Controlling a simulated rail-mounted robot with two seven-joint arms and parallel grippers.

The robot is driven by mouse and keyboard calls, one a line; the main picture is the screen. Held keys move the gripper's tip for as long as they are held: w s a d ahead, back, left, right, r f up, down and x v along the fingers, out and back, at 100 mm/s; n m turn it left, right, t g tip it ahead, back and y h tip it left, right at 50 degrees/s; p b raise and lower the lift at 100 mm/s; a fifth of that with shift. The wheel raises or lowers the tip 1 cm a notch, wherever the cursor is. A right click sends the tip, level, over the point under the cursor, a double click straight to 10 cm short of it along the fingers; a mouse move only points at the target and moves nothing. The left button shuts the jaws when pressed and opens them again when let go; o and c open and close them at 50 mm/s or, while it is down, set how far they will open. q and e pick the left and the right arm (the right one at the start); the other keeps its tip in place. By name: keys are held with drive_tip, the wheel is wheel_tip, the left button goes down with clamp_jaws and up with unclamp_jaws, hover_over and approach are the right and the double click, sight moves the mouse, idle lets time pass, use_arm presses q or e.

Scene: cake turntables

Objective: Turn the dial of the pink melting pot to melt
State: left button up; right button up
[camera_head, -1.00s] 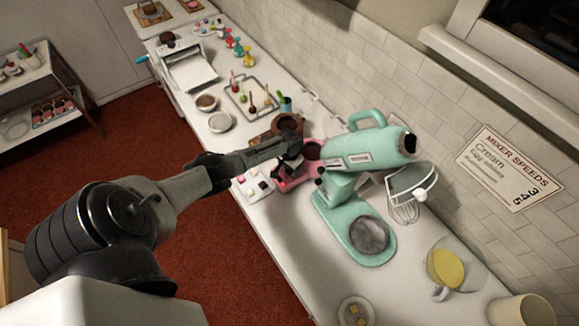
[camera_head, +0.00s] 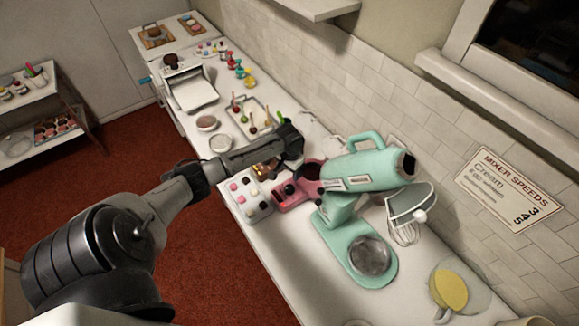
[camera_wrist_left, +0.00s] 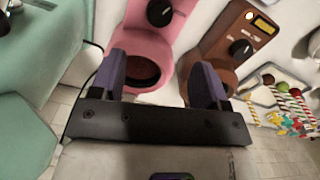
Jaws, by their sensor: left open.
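The pink melting pot (camera_head: 300,198) stands on the counter left of the mint mixer, with a dark round bowl and a black dial (camera_head: 289,188) on its front panel. In the left wrist view the pink pot (camera_wrist_left: 150,42) and its black dial (camera_wrist_left: 159,12) show at the top; the dial's setting cannot be read. My left gripper (camera_head: 291,142) is above the counter, beyond the pink pot's dial and apart from it. In the left wrist view its two fingers (camera_wrist_left: 160,82) are spread and empty. My right gripper is not in view.
A brown melting pot (camera_wrist_left: 220,45) stands beside the pink one, partly hidden by my arm in the head view. The mint mixer (camera_head: 345,200) is close on the right. A tray of small sweets (camera_head: 248,197) lies in front. Cake pops (camera_head: 252,118) stand farther back.

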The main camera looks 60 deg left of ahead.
use_arm(q)
drive_tip(key=shift+r, duration=0.85)
